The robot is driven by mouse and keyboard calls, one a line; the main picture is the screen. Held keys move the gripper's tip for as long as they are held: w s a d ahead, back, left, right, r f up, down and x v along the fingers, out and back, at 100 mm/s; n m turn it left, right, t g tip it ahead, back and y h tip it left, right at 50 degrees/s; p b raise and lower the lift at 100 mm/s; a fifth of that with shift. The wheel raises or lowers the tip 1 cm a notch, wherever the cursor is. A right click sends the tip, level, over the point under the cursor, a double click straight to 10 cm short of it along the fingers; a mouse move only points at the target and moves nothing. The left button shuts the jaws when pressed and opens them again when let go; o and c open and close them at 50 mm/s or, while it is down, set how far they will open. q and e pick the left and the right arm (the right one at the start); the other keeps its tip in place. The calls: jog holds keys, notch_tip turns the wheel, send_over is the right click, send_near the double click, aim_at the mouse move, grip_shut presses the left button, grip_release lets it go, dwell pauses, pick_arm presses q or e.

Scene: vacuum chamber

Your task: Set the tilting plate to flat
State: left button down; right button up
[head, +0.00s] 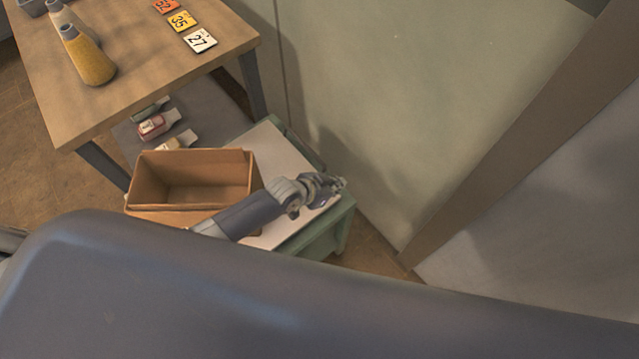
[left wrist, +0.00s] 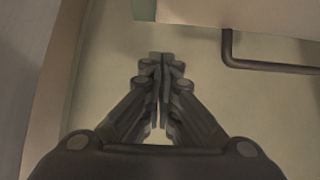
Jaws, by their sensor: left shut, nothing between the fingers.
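A pale, flat panel (head: 275,150) lies on a green stand (head: 325,232) in the middle of the head view. It may be the tilting plate, but I cannot tell its angle. My left gripper (head: 338,184) is over the right end of this stand. In the left wrist view its fingers (left wrist: 161,62) are closed together with nothing between them. A beige block (left wrist: 235,12) and a dark bent bar (left wrist: 265,66) show beyond the fingertips there. I cannot tell whether the fingers touch anything. My right gripper is not in view.
An open cardboard box (head: 192,183) stands at the left of the panel, beside my left forearm. A wooden table (head: 140,50) holds yellow-bodied bottles (head: 88,58) and numbered cards (head: 200,40). A pale green wall (head: 400,90) rises behind the stand.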

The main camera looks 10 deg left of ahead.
pick_arm(q)
jog(key=v, duration=0.8)
jog(key=shift+a+r, duration=0.1)
